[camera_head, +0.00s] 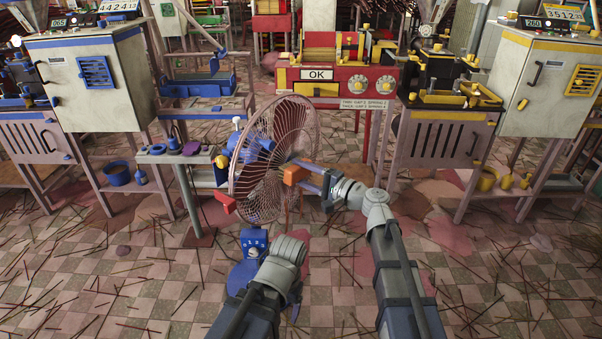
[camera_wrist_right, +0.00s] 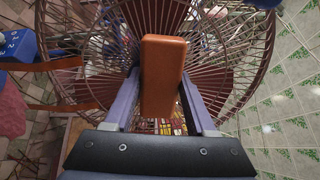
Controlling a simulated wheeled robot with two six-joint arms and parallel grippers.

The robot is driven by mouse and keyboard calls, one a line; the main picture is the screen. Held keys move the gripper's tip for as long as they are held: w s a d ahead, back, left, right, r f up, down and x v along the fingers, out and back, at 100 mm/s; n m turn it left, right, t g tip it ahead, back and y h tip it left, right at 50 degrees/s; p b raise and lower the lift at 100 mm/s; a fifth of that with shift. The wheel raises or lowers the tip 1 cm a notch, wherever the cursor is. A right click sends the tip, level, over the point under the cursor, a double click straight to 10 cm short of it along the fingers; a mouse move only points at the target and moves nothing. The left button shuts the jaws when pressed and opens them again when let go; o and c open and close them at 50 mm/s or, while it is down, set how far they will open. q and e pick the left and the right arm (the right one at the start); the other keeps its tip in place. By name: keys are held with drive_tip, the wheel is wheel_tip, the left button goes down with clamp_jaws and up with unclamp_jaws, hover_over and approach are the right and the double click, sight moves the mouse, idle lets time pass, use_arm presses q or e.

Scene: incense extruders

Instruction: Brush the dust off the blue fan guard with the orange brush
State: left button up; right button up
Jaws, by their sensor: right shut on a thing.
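The fan guard (camera_head: 298,125) is a round wire cage on a blue fan, standing in front of me. Its wires look dusty pink-brown rather than blue. In the right wrist view the guard's wires (camera_wrist_right: 255,70) fill the background. My right gripper (camera_head: 308,176) is shut on the orange brush (camera_head: 293,175), at the guard's right side. The brush's orange block (camera_wrist_right: 163,75) sits between the two fingers in the wrist view. Its bristles are hidden, so I cannot tell whether they touch the wires. My left arm comes in at the bottom, but its gripper cannot be made out.
A small side table (camera_head: 172,157) with knobs and a purple disc stands left of the fan. A red machine (camera_head: 335,95) stands behind, with a yellow-trimmed bench (camera_head: 440,130) at right. Thin sticks and pink patches cover the tiled floor; the front right has no furniture.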

drive_tip(key=shift+w+d, duration=0.4)
drive_tip(key=shift+w, duration=0.25)
drive_tip(key=shift+w+d, duration=0.35)
drive_tip(key=shift+w, duration=0.3)
drive_tip(key=shift+w+d, duration=0.7)
drive_tip(key=shift+w, duration=0.25)
drive_tip(key=shift+w+d, duration=0.65)
drive_tip(key=shift+w, duration=0.3)
drive_tip(key=shift+w, duration=0.15)
drive_tip(key=shift+w+d, duration=0.5)
drive_tip(key=shift+w, duration=0.25)
drive_tip(key=shift+w+d, duration=0.5)
drive_tip(key=shift+w, duration=0.2)
drive_tip(key=shift+s+r+p, duration=0.1)
drive_tip(key=shift+r+p, duration=0.8)
drive_tip(key=shift+f, duration=0.1)
drive_tip(key=shift+s+a, duration=0.6)
drive_tip(key=shift+s, duration=0.15)
drive_tip(key=shift+s+a, duration=0.55)
drive_tip(key=shift+s, duration=0.2)
